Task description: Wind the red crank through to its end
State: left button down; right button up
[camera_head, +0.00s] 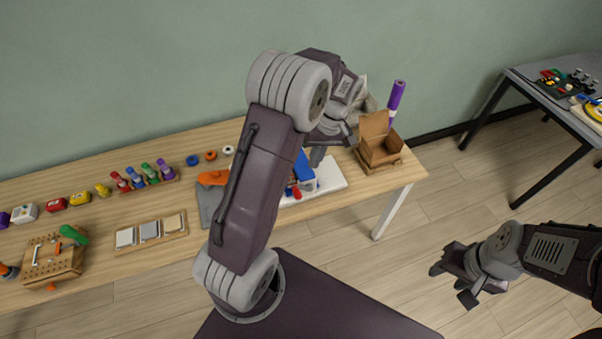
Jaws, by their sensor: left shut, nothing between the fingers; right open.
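The red crank (296,192) shows only as a small red part beside a blue block (304,172) on a white base plate (330,178) on the workbench. My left arm hides much of this device. My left gripper (318,157) is shut and empty, close above and behind the blue block; I cannot tell if it touches anything. My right gripper (462,284) is open and empty, over the floor to the right of the bench.
An open cardboard box (380,152) stands right of the device, with a purple marker (396,96) behind it. An orange-handled tool (213,178) lies left. Coloured bottles (136,178), a tray of tiles (150,232) and a pegboard (52,262) occupy the bench's left.

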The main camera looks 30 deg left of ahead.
pick_arm(q)
jog(key=w+n, duration=0.1)
jog(key=p, duration=0.3)
send_near(298, 192)
jog(key=shift+g, duration=0.3)
jog(key=x, duration=0.6)
jog(key=shift+w+f, duration=0.25)
jog(key=shift+f, duration=0.3)
